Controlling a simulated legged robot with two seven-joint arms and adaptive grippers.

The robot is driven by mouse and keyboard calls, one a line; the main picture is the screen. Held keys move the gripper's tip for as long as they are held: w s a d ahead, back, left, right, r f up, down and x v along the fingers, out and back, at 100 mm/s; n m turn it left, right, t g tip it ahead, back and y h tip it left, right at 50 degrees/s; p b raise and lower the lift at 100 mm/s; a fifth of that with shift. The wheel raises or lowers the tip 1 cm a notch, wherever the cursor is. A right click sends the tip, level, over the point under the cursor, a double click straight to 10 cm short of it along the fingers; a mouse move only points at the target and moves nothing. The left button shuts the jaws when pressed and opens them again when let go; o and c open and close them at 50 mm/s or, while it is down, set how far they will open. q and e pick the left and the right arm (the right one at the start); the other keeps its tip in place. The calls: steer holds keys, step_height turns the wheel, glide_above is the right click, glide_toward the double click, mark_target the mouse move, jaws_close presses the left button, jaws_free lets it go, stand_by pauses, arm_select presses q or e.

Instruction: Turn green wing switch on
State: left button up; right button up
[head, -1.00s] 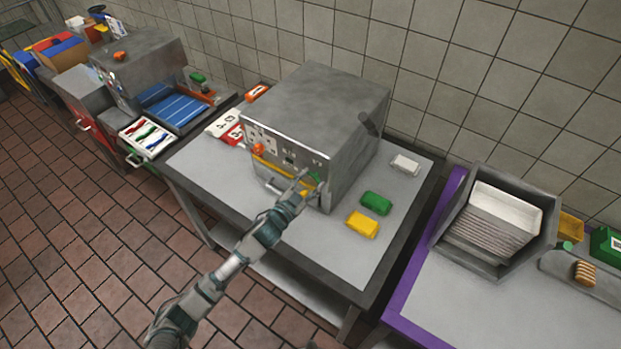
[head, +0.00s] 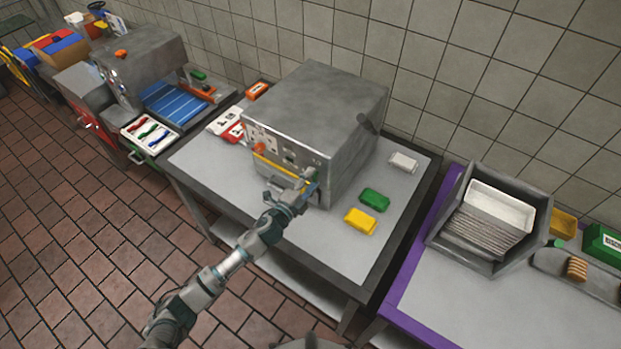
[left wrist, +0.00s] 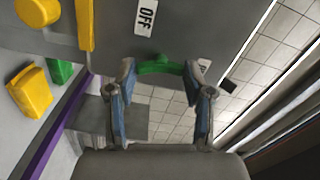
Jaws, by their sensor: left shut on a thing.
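The grey metal machine (head: 315,110) stands on a table with a dark border. The green wing switch (left wrist: 160,66) on its front panel shows in the left wrist view, between the fingertips of my left gripper (left wrist: 160,78). The gripper is shut on it, one blue-padded finger at each end. A white OFF label (left wrist: 145,16) is above the switch, and a second label (left wrist: 204,65), partly hidden by a finger, is to its right. My right gripper is not in view.
An orange knob (head: 258,148) and a yellow bar (head: 274,169) are on the same panel. Green (head: 374,199), yellow (head: 360,221) and white (head: 403,162) blocks lie on the table right of the machine. A purple-edged table (head: 400,318) stands at the right.

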arm_select(q)
steer(key=shift+s+d+f+m, duration=0.1)
steer(key=shift+f+m, duration=0.15)
steer(key=shift+m, duration=0.35)
steer(key=shift+s+f+m, duration=0.1)
steer(key=shift+f+m, duration=0.1)
steer(key=shift+m, duration=0.4)
steer(key=o, duration=1.2)
steer(key=shift+c, duration=0.2)
steer(key=shift+r, duration=0.25)
steer(key=v, duration=1.2)
steer(key=shift+f, duration=0.1)
